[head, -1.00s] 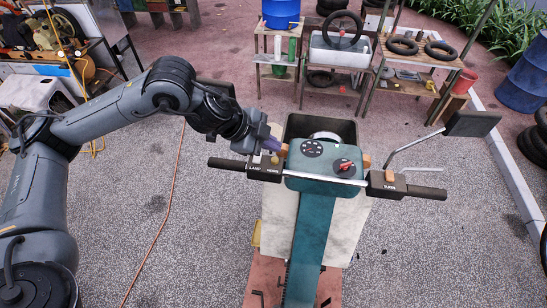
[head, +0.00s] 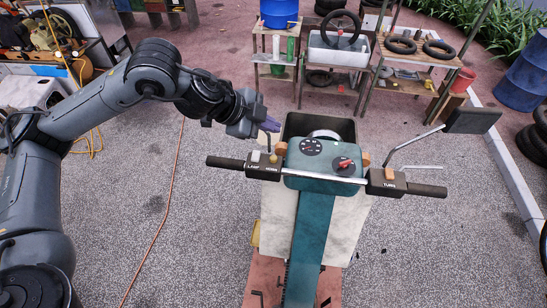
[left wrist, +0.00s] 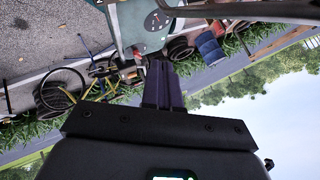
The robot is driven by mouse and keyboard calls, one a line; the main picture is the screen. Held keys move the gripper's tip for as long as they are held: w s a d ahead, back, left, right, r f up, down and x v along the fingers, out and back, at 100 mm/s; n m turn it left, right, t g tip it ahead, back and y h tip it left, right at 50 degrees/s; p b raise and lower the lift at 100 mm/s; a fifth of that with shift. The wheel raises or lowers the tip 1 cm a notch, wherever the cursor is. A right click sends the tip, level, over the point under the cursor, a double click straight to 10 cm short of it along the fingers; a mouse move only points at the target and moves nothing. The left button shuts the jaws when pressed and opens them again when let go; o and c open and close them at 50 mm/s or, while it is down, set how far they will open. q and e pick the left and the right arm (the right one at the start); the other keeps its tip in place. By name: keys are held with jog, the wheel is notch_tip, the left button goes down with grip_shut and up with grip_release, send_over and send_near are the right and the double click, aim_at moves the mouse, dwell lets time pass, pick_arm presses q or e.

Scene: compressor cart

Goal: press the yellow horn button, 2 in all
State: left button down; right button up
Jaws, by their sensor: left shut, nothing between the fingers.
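The scooter-like vehicle's left switch box (head: 263,167) carries LAMP and HORN labels. The small yellow horn button (head: 274,158) stands up from it on the HORN side. My left gripper (head: 271,125) has its purple fingers shut and empty. The fingertips are above and beyond the button in the head view, apart from it. In the left wrist view the closed fingers (left wrist: 163,85) point toward the teal dashboard (left wrist: 145,28); I cannot make out the button there. My right gripper is not in view.
The teal dash panel (head: 326,165) with a gauge and red knob lies right of the switch box. A chrome handlebar joins it to the right switch box (head: 386,184). A mirror (head: 472,120) stands at right. Shelves with tires are behind. Open pavement lies to the left.

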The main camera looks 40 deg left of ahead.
pick_arm(q)
jog(key=b, duration=0.6)
send_over(271, 159)
notch_tip(271, 159, down, 6)
jog(key=shift+f, duration=0.1)
jog(key=shift+f+b, duration=0.4)
jog(key=shift+f, duration=0.6)
dwell(0.9)
jog(key=shift+f, duration=0.4)
jog(key=shift+f+b, duration=0.45)
jog(key=shift+b, duration=0.1)
dwell(0.5)
jog(key=shift+r, duration=0.15)
jog(key=shift+r+p, duration=0.75)
jog(key=shift+p, duration=0.15)
jog(key=shift+s, duration=0.1)
